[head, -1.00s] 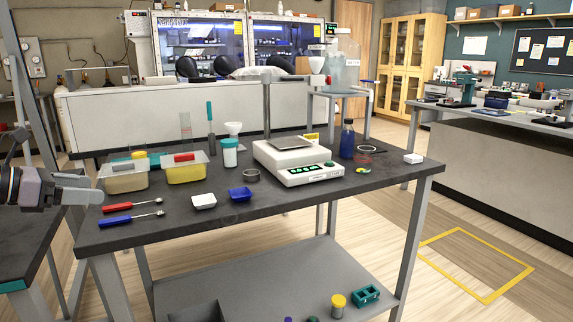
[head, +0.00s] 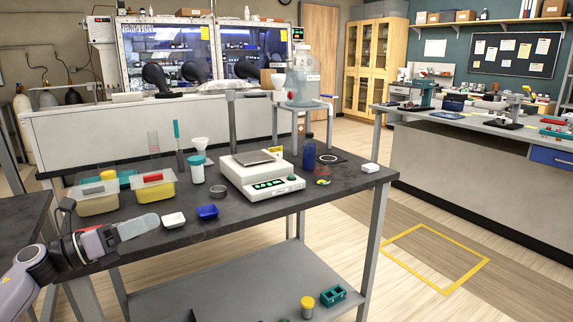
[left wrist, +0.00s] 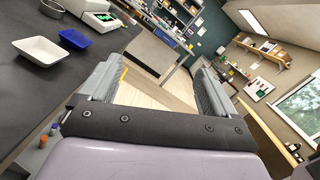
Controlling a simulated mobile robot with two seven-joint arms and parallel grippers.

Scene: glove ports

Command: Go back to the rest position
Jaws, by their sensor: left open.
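My left gripper (head: 140,227) is at the lower left of the head view, in front of the near left part of the dark table (head: 300,203). In the left wrist view its two grey fingers stand wide apart (left wrist: 158,85) with nothing between them. A white weighing boat (head: 174,220) and a blue one (head: 207,212) are just right of the fingertips in the head view. In the left wrist view the white boat (left wrist: 38,51) and the blue boat (left wrist: 77,39) lie to the upper left, clear of the fingers. My right gripper is not in view.
The table holds a white balance (head: 262,182), lidded tubs (head: 153,190), a white jar with a teal lid (head: 197,172) and a blue bottle (head: 309,155). A dark bench edge (head: 22,212) is at the left. The floor at right, with a yellow-outlined square (head: 436,258), is clear.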

